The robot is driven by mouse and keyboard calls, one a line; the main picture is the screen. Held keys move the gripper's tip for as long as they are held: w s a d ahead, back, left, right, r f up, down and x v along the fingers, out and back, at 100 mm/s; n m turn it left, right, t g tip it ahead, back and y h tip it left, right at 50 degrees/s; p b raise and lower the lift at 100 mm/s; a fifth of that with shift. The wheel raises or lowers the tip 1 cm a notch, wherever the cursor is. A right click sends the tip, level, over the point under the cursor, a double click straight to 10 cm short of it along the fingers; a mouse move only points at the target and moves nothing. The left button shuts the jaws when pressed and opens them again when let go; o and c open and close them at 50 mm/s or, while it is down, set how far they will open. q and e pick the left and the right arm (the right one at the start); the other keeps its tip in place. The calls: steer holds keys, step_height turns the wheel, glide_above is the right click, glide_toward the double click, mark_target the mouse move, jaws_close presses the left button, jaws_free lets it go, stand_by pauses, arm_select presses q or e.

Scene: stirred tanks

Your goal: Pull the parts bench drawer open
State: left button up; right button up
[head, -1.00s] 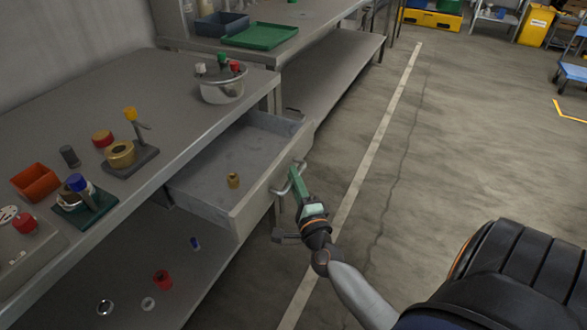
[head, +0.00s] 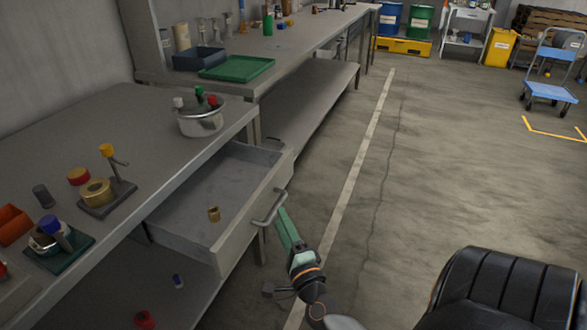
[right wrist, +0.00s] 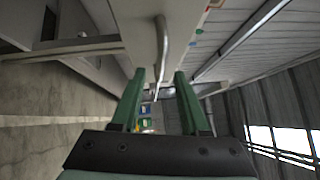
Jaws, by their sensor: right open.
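The parts bench drawer (head: 235,245) is pulled well out from under the bench top. The bar handle (head: 268,212) is on the drawer front. My right gripper (head: 283,212) is open just outside the handle, its green fingers pointing at it. In the right wrist view the handle (right wrist: 161,45) shows ahead, lined up with the gap between the two open fingers (right wrist: 160,75). I cannot tell whether the fingertips still overlap the bar. My left gripper is not in view.
The bench top (head: 150,125) holds a metal pot (head: 200,120), a brass piece on a stand (head: 97,191) and several coloured parts. A lower shelf (head: 165,285) runs under the drawer. A black seat (head: 505,290) is at lower right.

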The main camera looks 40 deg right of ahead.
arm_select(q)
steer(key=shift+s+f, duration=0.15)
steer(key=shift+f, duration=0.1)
arm_select(e)
steer(key=v, duration=0.8)
steer(key=shift+a+f, duration=0.1)
steer(key=w+a+f+n+y, duration=0.2)
steer(key=a+n+y, duration=0.4)
steer(key=a+n, duration=0.2)
steer(key=s+a+f+n+g+y, duration=0.35)
steer(key=a+f+n, duration=0.2)
steer(key=n, duration=0.35)
steer(key=s+a+f+n+g+y, duration=0.25)
steer(key=a+f+n+g, duration=0.25)
steer(key=f+n, duration=0.3)
arm_select(q)
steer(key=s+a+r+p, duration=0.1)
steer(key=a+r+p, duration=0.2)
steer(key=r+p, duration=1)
steer(key=p, duration=0.4)
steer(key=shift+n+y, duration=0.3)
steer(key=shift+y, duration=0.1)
arm_select(e)
steer(key=s+d+r+n+h, duration=0.1)
steer(key=s+d+r+h, duration=0.1)
steer(key=r, duration=1.1)
steer(key=shift+s+d, duration=0.35)
steer(key=shift+s, duration=0.2)
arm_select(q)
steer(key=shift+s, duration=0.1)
